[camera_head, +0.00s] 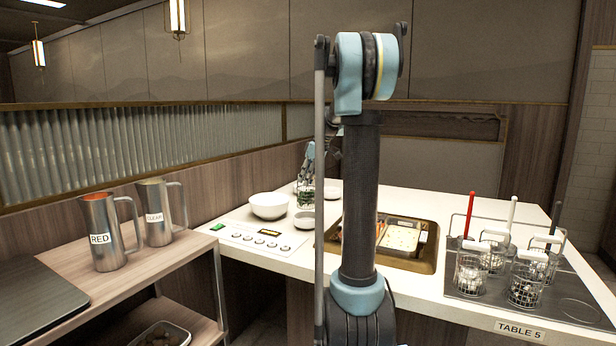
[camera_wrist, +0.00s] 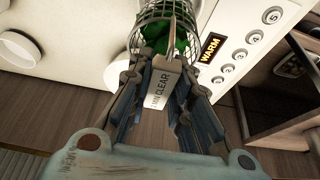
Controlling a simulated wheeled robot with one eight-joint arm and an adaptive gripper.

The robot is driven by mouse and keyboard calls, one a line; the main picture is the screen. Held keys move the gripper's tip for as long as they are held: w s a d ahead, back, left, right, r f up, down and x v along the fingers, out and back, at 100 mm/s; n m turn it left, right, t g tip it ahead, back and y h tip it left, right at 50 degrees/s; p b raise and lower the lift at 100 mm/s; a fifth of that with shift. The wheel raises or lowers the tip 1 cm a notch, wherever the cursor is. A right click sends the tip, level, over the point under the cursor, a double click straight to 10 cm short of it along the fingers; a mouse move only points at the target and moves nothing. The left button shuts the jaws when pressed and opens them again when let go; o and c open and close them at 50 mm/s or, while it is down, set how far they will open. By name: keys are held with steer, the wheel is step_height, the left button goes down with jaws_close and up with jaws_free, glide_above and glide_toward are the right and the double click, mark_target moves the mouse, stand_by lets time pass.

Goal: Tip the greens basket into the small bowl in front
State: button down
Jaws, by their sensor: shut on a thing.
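My gripper (camera_wrist: 158,95) is shut on the handle (camera_wrist: 163,82) of the greens basket; a grey block on it reads CLEAR. The wire greens basket (camera_wrist: 150,22) holds dark green leaves and runs off the top of the wrist view. In the head view the basket (camera_head: 305,197) hangs from my gripper (camera_head: 309,165), close behind a small white bowl (camera_head: 304,221). My arm column partly hides this area. I cannot tell how far the basket is above the counter. A white bowl (camera_wrist: 18,50) shows at the left of the wrist view.
A larger white bowl (camera_head: 269,206) stands left of the small one, behind a button panel (camera_head: 252,238). RED (camera_head: 100,238) and CLEAR (camera_head: 156,215) jugs stand on the left cart. A sunken tray (camera_head: 405,240) and several wire baskets (camera_head: 525,288) are on the right.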

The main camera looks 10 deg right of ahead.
mark_target(304, 198)
steer(key=shift+s+f, duration=0.1)
steer(key=shift+f, duration=2.4)
steer(key=shift+w+d, duration=0.5)
steer(key=shift+w, duration=0.4)
steer(key=s+t+h, duration=0.1)
steer(key=t, duration=0.1)
steer(key=s+a+n+t+h, duration=0.1)
steer(key=t, duration=0.1)
steer(key=shift+r, duration=0.15)
steer(key=t, duration=0.2)
steer(key=s+a+n+t+h, duration=0.1)
steer(key=t, duration=0.1)
steer(key=shift+s+f+h, duration=0.2)
steer(key=shift+h, duration=0.1)
steer(key=t, duration=0.2)
steer(key=s+f+n+t+h, duration=0.1)
steer(key=t, duration=0.1)
steer(key=shift+s+a, duration=0.1)
steer(key=shift+a, duration=0.2)
steer(key=shift+s+f+n+t+h, duration=0.1)
steer(key=shift+f+n+t+h, duration=0.15)
steer(key=shift+t, duration=0.55)
steer(key=shift+s+a+f+n+t+h, duration=0.1)
steer(key=shift+s+f+n+t+h, duration=0.1)
steer(key=shift+n+t, duration=0.3)
steer(key=shift+s+a+f+n+t+h, duration=0.1)
steer(key=shift+s+f+n+t, duration=0.1)
steer(key=shift+t, duration=0.5)
